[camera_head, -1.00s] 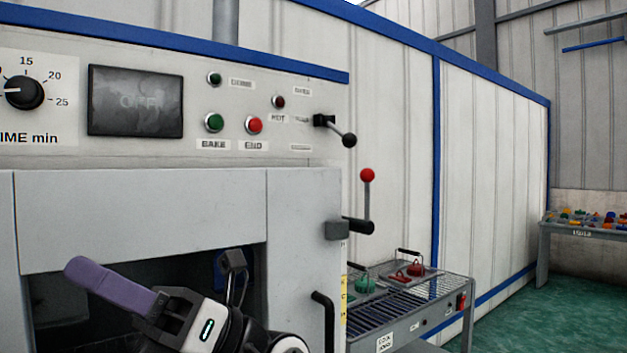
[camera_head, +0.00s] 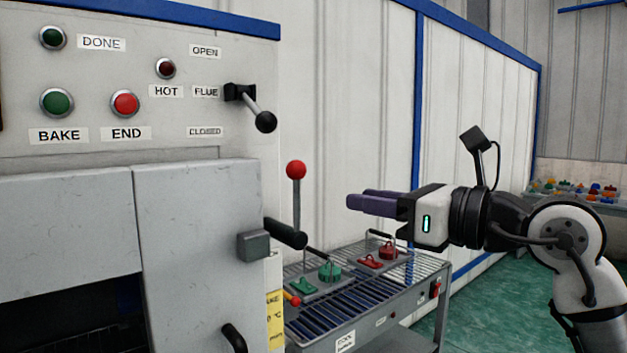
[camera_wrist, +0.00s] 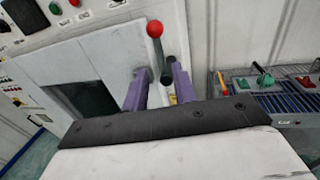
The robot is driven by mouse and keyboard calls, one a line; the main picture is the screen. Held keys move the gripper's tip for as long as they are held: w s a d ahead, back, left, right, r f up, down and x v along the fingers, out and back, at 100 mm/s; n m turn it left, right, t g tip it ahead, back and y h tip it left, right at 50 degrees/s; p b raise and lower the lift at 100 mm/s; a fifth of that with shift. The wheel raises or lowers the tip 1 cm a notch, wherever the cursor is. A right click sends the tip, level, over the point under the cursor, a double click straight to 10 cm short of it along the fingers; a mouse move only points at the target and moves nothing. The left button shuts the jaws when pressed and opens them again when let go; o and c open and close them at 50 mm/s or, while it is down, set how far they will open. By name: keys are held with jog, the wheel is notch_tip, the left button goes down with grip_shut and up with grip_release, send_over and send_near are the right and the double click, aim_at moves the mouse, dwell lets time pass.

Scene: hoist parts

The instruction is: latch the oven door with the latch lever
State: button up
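The latch lever (camera_head: 296,195) is a thin upright rod with a red ball on top, rising from a black horizontal pivot at the oven's right edge. A grey latch block (camera_head: 253,246) sits beside the pivot, at the edge of the grey oven door (camera_head: 195,230). My gripper (camera_head: 356,200) is right of the lever, with its purple fingers pointing left towards it, apart from it in the head view. In the wrist view the fingers (camera_wrist: 158,88) are spread and empty, and the lever's red ball (camera_wrist: 155,29) shows beyond and between their tips.
The flue lever (camera_head: 255,112) with a black ball is above and left of the latch lever. A roller cart (camera_head: 350,300) carrying red and green parts stands below my gripper. A black door handle (camera_head: 234,338) sticks out low. White wall panels stand behind.

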aim_at(299, 189)
jog(key=p+x, duration=0.5)
jog(key=x, duration=0.7)
jog(key=shift+w+a+r, duration=0.15)
jog(key=shift+a, duration=0.25)
jog(key=shift+w+a+p, duration=0.3)
jog(key=shift+w+a, duration=0.05)
grip_shut()
